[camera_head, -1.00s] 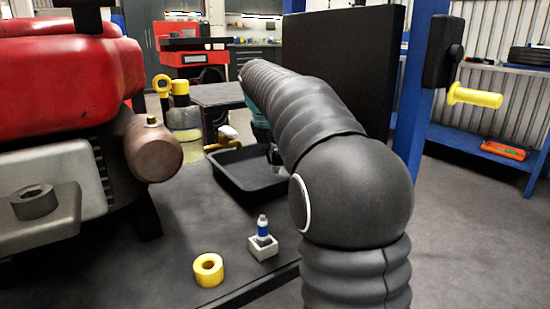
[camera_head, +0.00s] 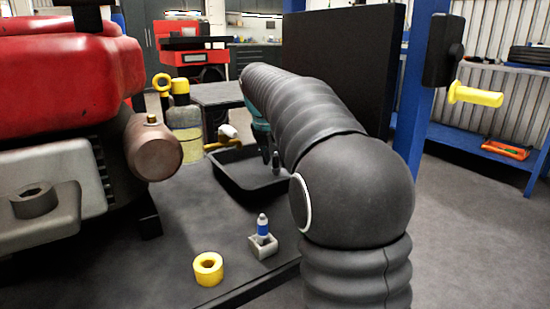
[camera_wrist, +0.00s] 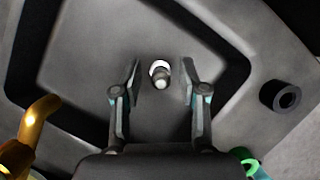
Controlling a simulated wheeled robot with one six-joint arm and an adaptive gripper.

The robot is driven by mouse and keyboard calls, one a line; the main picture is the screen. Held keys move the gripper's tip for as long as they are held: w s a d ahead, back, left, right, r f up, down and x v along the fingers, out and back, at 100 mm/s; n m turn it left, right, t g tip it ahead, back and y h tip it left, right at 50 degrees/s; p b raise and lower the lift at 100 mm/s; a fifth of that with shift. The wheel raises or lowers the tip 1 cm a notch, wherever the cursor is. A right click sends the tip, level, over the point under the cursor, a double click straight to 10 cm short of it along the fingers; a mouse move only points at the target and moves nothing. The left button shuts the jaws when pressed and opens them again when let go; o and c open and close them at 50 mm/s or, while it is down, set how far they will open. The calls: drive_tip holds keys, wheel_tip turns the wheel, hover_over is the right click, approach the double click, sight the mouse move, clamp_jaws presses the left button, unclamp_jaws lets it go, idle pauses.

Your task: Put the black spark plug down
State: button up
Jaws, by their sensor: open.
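The dark spark plug (camera_wrist: 161,74) stands in the black tray (camera_wrist: 45,108), seen nearly end-on in the wrist view with a pale ring at its far side. My gripper (camera_wrist: 162,84) is open around it, with a finger on each side and a gap to each. In the head view the spark plug (camera_head: 276,163) is a small dark upright shape in the tray (camera_head: 228,186). My gripper (camera_head: 266,148) is just above it there, partly hidden by my arm. Whether the plug's base touches the tray floor is hard to tell.
A blue-and-white spark plug (camera_head: 263,226) stands in a small pale holder (camera_head: 263,246), beside a yellow ring (camera_head: 208,268). The red engine (camera_head: 65,75) with a brown exhaust (camera_head: 152,148) is at left. A black ring (camera_wrist: 287,96) lies outside the tray.

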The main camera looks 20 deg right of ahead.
drive_tip(key=shift+r, duration=0.4)
drive_tip(key=p+v, duration=0.3)
drive_tip(key=v, duration=0.9)
drive_tip(key=shift+w+r, duration=0.1)
